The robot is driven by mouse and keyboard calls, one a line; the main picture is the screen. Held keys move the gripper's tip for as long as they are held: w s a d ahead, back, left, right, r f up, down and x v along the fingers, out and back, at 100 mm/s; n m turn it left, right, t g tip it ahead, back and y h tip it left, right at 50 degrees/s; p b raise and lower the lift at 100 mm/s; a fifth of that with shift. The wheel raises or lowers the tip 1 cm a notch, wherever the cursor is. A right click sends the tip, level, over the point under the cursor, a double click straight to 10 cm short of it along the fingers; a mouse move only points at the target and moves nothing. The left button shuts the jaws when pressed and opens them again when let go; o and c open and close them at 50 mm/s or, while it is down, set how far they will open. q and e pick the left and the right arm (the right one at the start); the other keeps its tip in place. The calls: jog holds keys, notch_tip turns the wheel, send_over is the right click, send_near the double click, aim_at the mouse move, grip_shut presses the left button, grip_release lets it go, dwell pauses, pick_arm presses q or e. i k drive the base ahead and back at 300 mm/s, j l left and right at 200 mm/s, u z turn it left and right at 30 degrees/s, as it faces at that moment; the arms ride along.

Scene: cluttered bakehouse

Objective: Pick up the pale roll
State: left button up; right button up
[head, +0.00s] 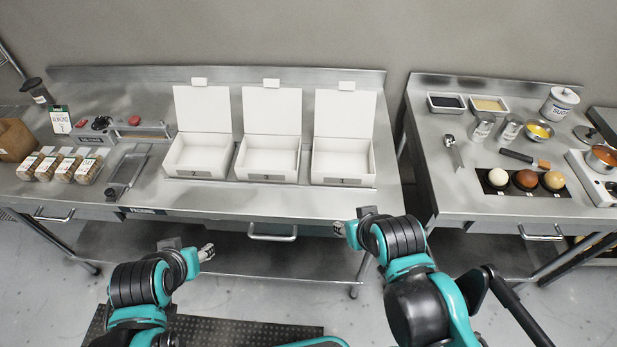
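The pale roll (497,177) sits at the left end of a black mat (513,191) on the right-hand steel table. A darker brown roll (526,179) is beside it in the middle, and a tan roll (554,180) is at the right end. My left gripper (207,252) is in front of the left table, far from the rolls. My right gripper (340,228) is near the left table's front edge, well left of the pale roll. Both grippers are too small to tell whether they are open or shut. I see nothing held in them.
Three open white boxes (270,172) stand on the left table (120,200). A gap separates it from the right table (450,205). A metal tool (453,151), a dark-handled brush (525,158), shakers (481,128) and a burner (590,178) surround the mat.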

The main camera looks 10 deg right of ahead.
aim_at(554, 180)
jog(key=z, duration=2.15)
jog(key=i+l+u, duration=0.15)
jog(key=i+l, duration=0.4)
jog(key=i+l+u, duration=0.2)
jog(key=i+l, duration=0.4)
jog(key=i+l+u, duration=0.15)
jog(key=i+l, duration=0.35)
jog(key=l, duration=0.25)
